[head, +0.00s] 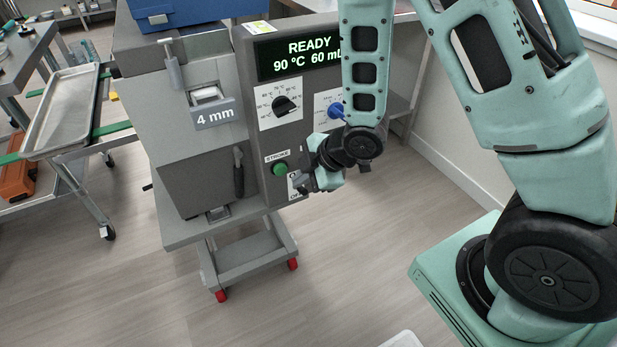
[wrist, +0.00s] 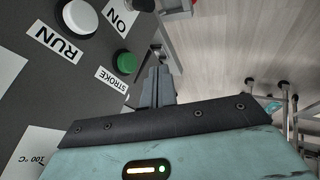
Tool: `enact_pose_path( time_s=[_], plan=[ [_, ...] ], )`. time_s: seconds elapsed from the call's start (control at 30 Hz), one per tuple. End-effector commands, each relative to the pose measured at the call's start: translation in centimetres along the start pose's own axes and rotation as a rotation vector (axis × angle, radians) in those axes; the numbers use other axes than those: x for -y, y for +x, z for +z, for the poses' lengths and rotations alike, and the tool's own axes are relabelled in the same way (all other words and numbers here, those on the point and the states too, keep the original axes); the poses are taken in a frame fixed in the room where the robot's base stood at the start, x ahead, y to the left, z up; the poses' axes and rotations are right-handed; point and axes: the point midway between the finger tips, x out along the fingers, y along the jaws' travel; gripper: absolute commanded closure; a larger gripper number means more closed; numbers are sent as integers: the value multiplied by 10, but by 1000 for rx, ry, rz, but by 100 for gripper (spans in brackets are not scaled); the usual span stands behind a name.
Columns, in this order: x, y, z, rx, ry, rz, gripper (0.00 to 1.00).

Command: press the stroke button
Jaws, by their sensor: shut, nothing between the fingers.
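The green stroke button (head: 279,169) is on the lower part of the grey machine's front panel, under a STROKE label. It also shows in the wrist view (wrist: 125,62), left of my fingers, with its label beside it. My gripper (head: 302,189) is shut and empty, just below and right of the button in the head view. In the wrist view my closed fingers (wrist: 158,70) point past the button's right side. A gap shows between them in the picture; whether they touch the panel I cannot tell. The display (head: 300,55) reads READY, 90 °C, 60 mL.
A white button (wrist: 79,17) with a RUN label is near the green one. A black dial (head: 286,105) and a blue knob (head: 336,110) sit above. A lever (head: 238,172) hangs left of the button. A tray (head: 62,110) is at far left. Floor in front is clear.

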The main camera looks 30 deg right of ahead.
Motion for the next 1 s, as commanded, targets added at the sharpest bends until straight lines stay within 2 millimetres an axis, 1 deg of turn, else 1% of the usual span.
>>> enact_pose_path(
  time_s=[0.03, 0.13, 0.2, 0.3, 0.5, 0.87, 1.0],
  plan=[
    [1, 10, 0, 0, -2, -3, 100],
    [1, 27, 0, 0, -2, -2, 100],
    [-13, 28, -1, -1, 0, 3, 100],
    [-24, 34, -1, -1, 0, 2, 100],
    [-35, 41, -1, -2, 1, 2, 100],
    [-36, 42, 0, -1, 0, 1, 100],
    [-48, 46, 0, 0, 1, 2, 100]
  ],
)
